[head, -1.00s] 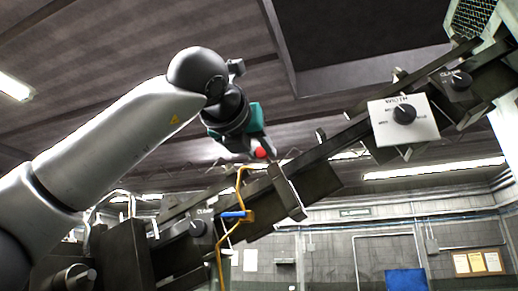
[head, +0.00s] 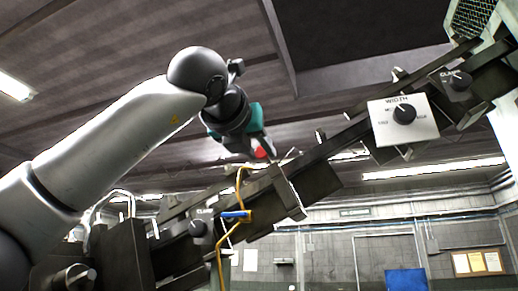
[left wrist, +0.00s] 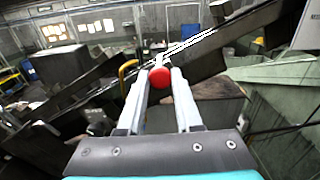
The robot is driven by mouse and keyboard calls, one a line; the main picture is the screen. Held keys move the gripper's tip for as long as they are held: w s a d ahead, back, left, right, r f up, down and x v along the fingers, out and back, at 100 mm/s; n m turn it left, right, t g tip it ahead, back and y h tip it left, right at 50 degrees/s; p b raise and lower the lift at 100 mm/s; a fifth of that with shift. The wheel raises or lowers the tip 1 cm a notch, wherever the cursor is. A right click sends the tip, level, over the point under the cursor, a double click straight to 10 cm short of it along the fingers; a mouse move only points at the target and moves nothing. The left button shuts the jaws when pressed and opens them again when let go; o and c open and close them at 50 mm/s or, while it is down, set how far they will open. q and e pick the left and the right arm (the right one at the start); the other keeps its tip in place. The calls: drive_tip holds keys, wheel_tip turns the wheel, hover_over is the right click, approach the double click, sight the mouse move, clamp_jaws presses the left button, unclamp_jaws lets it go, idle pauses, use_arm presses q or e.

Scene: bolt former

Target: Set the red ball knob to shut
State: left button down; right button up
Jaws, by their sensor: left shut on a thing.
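The red ball knob shows between my left gripper's fingers in the head view (head: 261,153) and in the left wrist view (left wrist: 158,75). My left gripper (head: 258,150) is shut on it; in the left wrist view the two fingers (left wrist: 162,82) flank the ball at their tips. The knob sits at the upper side of the sloping dark rail (head: 320,152). Part of the ball is hidden by the fingers in the head view. My right gripper is in neither view.
A white panel marked WIDTH with a black dial (head: 404,114) is on the rail to the right. Another dark knob (head: 198,228) is at the lower left. Open air lies above the rail.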

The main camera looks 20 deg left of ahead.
sight(267, 160)
use_arm(q)
drive_tip(key=w+p, duration=0.1)
drive_tip(key=w, duration=0.2)
drive_tip(key=shift+w+r, duration=0.1)
drive_tip(key=shift+w, duration=0.05)
drive_tip(key=shift+s, duration=0.2)
drive_tip(key=c, duration=1)
unclamp_jaws()
drive_tip(key=shift+c, duration=0.2)
drive_tip(key=o, duration=0.4)
drive_tip(key=shift+w, duration=0.25)
drive_tip(key=shift+o, duration=0.3)
drive_tip(key=shift+s, duration=0.2)
